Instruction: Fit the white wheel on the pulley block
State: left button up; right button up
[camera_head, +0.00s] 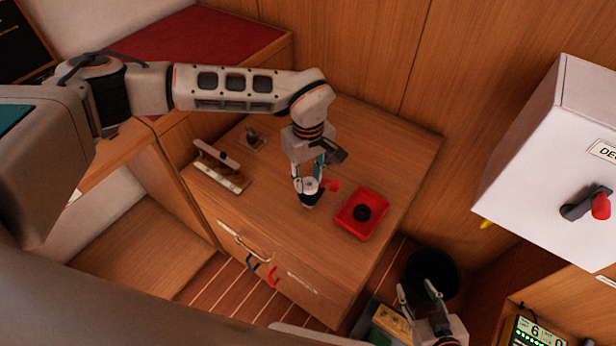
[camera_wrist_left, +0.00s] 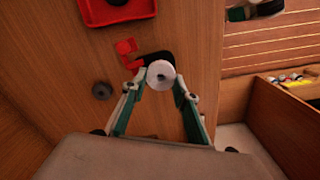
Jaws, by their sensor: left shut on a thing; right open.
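My left gripper (camera_head: 310,192) is low over the wooden cabinet top. It is shut on the white wheel (camera_wrist_left: 160,74), which sits between the fingertips in the left wrist view. A black part (camera_wrist_left: 154,58) shows just past the wheel, with a red piece (camera_wrist_left: 126,52) beside it. These look like the pulley block, but its shape is mostly hidden. I cannot tell whether the wheel touches it. The red piece also shows in the head view (camera_head: 333,185). My right gripper (camera_head: 419,294) is open and empty, low in front of the cabinet.
A red tray (camera_head: 343,222) with a black round part (camera_head: 361,212) stands to the right. A dark disc (camera_wrist_left: 102,90) lies on the top. A bar fixture (camera_head: 218,168) and a small grey fitting (camera_head: 252,138) are at left. A white box (camera_head: 545,150) hangs at right.

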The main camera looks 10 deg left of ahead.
jog(key=shift+f, duration=0.15)
jog(key=shift+w+r+p, duration=0.1)
jog(key=shift+r+p, duration=0.35)
jog(key=shift+r, duration=0.3)
dwell(7.1)
